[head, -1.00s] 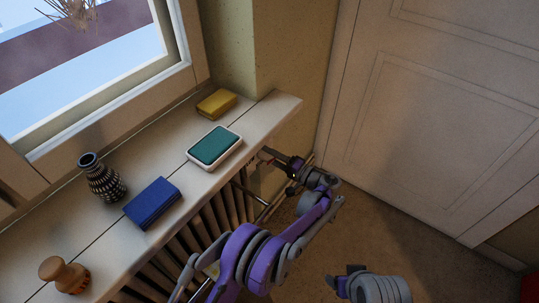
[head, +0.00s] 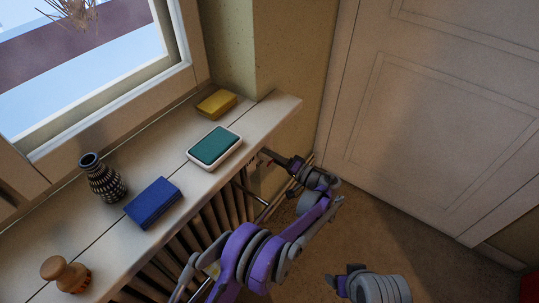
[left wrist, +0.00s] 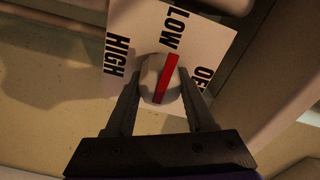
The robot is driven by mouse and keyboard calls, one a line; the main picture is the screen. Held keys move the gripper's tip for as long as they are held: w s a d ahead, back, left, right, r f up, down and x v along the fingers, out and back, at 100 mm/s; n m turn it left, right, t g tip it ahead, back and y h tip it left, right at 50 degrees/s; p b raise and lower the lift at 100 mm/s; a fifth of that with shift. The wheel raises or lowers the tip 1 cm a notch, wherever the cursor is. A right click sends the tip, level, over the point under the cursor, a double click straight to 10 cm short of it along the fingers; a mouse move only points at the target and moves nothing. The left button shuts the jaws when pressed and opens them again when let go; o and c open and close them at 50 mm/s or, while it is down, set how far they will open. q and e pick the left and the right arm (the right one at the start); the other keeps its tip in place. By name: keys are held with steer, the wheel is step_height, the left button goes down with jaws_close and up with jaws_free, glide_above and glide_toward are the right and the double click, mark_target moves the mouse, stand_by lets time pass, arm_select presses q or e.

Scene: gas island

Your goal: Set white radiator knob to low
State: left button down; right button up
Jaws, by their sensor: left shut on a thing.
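The white radiator knob (left wrist: 149,72) has a red pointer bar (left wrist: 165,78) and sits on a white plate (left wrist: 133,32) marked HIGH, LOW and OFF. The bar's upper end points up at the LOW label (left wrist: 180,28). My left gripper (left wrist: 159,76) is shut on the knob, one finger on each side. In the head view my left gripper (head: 276,157) is beyond the sill's front edge, low by the wall; the knob is hidden there. My right gripper (head: 345,282) shows partly at the bottom, away from the radiator; its fingers are unclear.
The window sill (head: 275,105) holds a yellow box (head: 216,103), a teal-topped tray (head: 214,147), a blue book (head: 153,203), a patterned vase (head: 103,180) and a wooden object (head: 66,274). The radiator (head: 205,225) stands below it. Brown floor (head: 400,235) is clear before the door (head: 440,100).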

arm_select(q)
steer(key=shift+c, duration=1.3)
jaws_free()
steer(key=shift+d, duration=0.1)
steer(key=p+v, duration=0.1)
steer(key=v, duration=0.9)
steer(key=shift+s+d, duration=0.2)
steer(key=shift+d, duration=0.1)
